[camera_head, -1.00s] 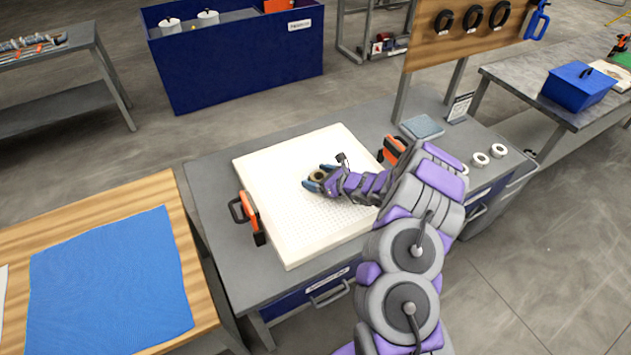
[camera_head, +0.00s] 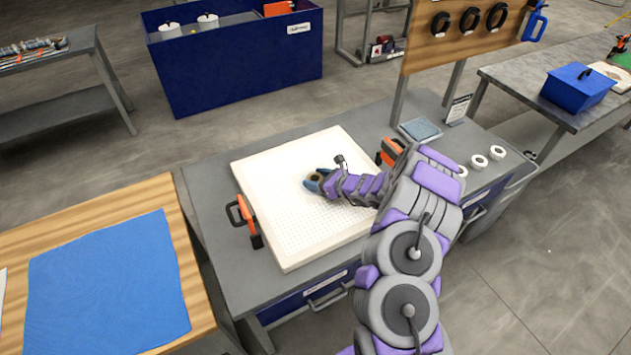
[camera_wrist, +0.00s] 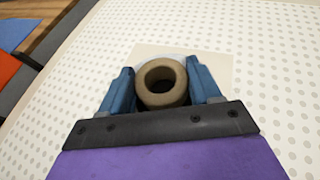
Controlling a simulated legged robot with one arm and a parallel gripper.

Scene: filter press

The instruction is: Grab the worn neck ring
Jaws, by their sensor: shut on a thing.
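The worn neck ring (camera_wrist: 146,92) is a brownish, thick ring standing out between my blue fingers in the wrist view. In the head view the ring (camera_head: 320,175) is small and partly hidden by my gripper. My gripper (camera_wrist: 163,88) is shut on the ring, with one finger on each side of it. It is over the middle of the white filter plate (camera_head: 285,240), which has a dotted face and lies on the grey bench. I cannot tell whether the ring touches the plate.
Orange and black handles (camera_head: 243,220) sit on the plate's sides. White rings (camera_head: 479,161) lie on the bench to the right. A blue cloth (camera_head: 108,285) covers a wooden table at left. A pegboard (camera_head: 460,35) with black rings stands behind the bench.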

